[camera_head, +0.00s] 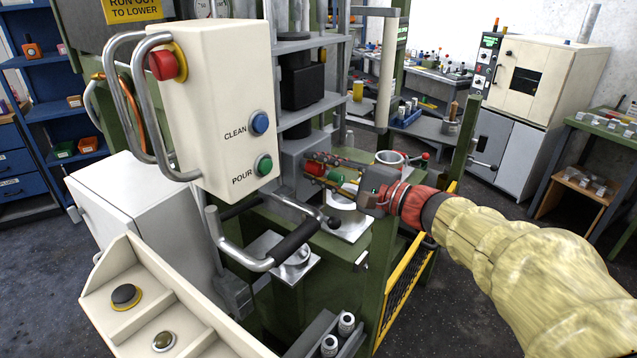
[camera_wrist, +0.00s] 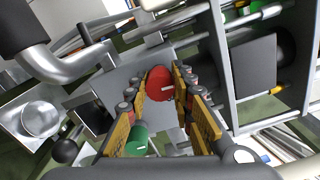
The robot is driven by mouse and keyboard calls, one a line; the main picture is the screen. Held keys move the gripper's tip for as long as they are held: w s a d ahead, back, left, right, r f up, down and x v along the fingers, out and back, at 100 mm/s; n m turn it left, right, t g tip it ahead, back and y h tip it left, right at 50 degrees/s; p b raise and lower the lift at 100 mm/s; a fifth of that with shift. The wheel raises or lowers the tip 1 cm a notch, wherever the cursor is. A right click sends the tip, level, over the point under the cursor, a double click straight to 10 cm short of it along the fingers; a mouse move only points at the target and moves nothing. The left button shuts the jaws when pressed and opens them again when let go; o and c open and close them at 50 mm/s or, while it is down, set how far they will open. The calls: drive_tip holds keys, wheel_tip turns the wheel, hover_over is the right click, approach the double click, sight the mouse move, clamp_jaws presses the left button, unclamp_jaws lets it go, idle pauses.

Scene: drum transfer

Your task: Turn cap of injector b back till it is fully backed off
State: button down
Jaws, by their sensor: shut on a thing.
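A round red cap (camera_wrist: 160,84) with a short white mark sits between my fingertips in the wrist view, in front of a grey block (camera_wrist: 122,88). My gripper (camera_wrist: 161,86) is shut on this red cap, one finger on each side. In the head view my gripper (camera_head: 314,168) reaches in from the right, and the red cap (camera_head: 316,171) shows partly between its fingers. A green cap (camera_wrist: 138,140) shows low beside the left finger, partly hidden; it also shows in the head view (camera_head: 336,177). I cannot read any injector letter.
A cream control box (camera_head: 215,100) with CLEAN and POUR buttons hangs at the left of my gripper. A black-gripped handle (camera_head: 297,240) stands below it. A grey shelf frame (camera_head: 310,118) rises behind. A yellow guard (camera_head: 405,285) stands below my arm.

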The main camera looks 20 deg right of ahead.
drive_tip(key=shift+n+b, duration=0.5)
drive_tip(key=c, duration=1.5)
unclamp_jaws()
drive_tip(key=shift+c, duration=0.2)
drive_tip(key=v, duration=1.2)
